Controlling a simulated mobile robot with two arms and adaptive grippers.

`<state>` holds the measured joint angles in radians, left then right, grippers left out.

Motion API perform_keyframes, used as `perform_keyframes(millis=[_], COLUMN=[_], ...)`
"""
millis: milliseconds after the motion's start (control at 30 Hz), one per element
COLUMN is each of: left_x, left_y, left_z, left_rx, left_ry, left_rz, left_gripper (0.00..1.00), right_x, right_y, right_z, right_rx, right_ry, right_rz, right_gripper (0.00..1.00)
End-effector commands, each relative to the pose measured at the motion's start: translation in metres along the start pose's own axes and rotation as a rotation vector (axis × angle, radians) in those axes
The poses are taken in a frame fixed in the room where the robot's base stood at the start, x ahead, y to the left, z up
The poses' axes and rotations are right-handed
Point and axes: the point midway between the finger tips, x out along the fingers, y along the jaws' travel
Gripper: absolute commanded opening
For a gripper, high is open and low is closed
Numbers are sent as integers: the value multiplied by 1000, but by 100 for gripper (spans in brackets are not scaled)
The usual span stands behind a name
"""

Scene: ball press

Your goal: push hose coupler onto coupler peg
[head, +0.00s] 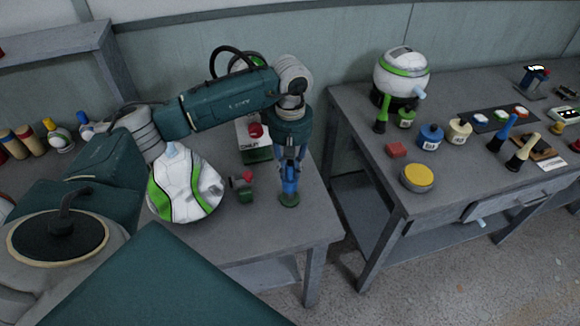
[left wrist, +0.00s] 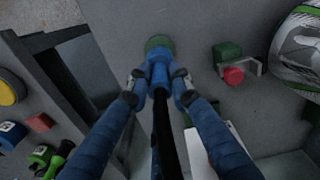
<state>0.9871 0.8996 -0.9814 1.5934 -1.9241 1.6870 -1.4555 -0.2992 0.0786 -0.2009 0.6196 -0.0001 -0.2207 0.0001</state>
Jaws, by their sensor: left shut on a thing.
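My left gripper (head: 290,172) points down over the left table and is shut on the blue hose coupler (head: 289,186). In the left wrist view the left gripper (left wrist: 158,79) has a fingertip on each side of the blue coupler (left wrist: 158,72), and a black hose (left wrist: 162,125) runs back from it. The coupler stands over a round green base (head: 289,201), also seen in the left wrist view (left wrist: 158,43). The peg is hidden behind the coupler, so I cannot tell how far it is seated. My right gripper is not in view.
A small green block with a red knob (head: 242,187) stands left of the gripper, beside a white and green rounded thing (head: 188,190). A white box (head: 253,146) is behind. The right table (head: 350,130) holds several items across a gap. The left table's front right corner is clear.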

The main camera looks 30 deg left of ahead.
Motion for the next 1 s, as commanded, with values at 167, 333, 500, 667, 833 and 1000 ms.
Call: perform_keyframes(millis=[167,333,500,667,833,1000], left_x=[0,0,0,0,0,0], left_y=[0,0,0,0,0,0], left_z=[0,0,0,0,0,0], left_rx=[0,0,0,0,0,0], left_ry=[0,0,1,0,0,0], left_rz=[0,1,0,0,0,1], left_gripper=[0,0,0,0,0,0], right_x=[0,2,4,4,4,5], right_y=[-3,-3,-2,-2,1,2], right_z=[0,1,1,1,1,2], right_rx=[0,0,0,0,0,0], right_ry=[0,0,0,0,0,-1], right_rz=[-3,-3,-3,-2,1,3], right_gripper=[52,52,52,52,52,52])
